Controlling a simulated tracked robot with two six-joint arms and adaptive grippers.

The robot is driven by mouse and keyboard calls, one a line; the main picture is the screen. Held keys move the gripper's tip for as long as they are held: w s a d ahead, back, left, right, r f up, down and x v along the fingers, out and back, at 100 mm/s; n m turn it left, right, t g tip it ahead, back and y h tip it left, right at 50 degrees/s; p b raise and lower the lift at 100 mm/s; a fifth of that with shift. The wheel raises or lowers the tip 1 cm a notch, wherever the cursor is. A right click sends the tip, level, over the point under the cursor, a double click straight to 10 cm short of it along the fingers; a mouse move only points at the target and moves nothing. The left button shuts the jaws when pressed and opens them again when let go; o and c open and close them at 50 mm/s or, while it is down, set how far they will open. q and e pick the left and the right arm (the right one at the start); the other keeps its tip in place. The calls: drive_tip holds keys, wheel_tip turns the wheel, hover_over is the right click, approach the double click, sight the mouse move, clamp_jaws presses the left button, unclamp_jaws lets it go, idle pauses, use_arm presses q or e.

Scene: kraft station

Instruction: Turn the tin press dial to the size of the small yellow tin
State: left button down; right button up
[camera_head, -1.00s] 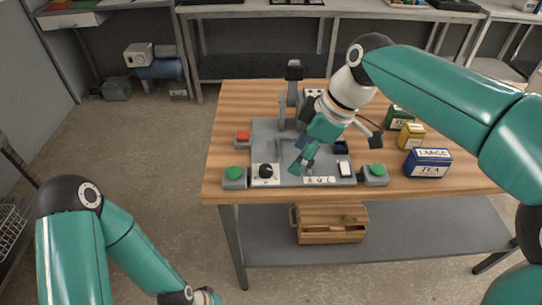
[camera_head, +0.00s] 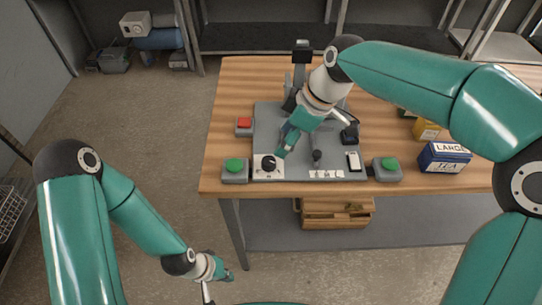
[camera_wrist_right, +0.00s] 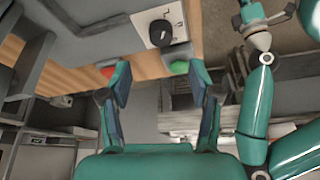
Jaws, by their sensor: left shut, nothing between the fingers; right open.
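The tin press (camera_head: 335,115) stands on the wooden table. Its black dial (camera_head: 268,163) sits on a white plate at the press's front left corner. The dial also shows in the right wrist view (camera_wrist_right: 160,33), with a pale mark on the knob; I cannot read its setting. My right gripper (camera_head: 281,153) is beside the dial in the head view. In the right wrist view its open, empty fingers (camera_wrist_right: 160,82) are spread below the dial, apart from it. The yellow tin (camera_head: 426,131) is at the right, partly hidden. My left gripper (camera_head: 226,276) is shut and empty, off the table's front.
Green buttons (camera_head: 235,166) (camera_head: 390,164) flank the press, and a red button (camera_head: 244,123) is behind the left one. A blue LARGE TEA tin (camera_head: 444,157) stands in front of the yellow tin. A wooden crate (camera_head: 335,218) is on the shelf below.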

sight(270, 160)
drive_tip(key=x, duration=0.9)
drive_tip(key=shift+a+f+p, duration=0.1)
drive_tip(key=shift+f+p, duration=0.05)
drive_tip(key=shift+p, duration=0.25)
drive_tip(key=c, duration=1.1)
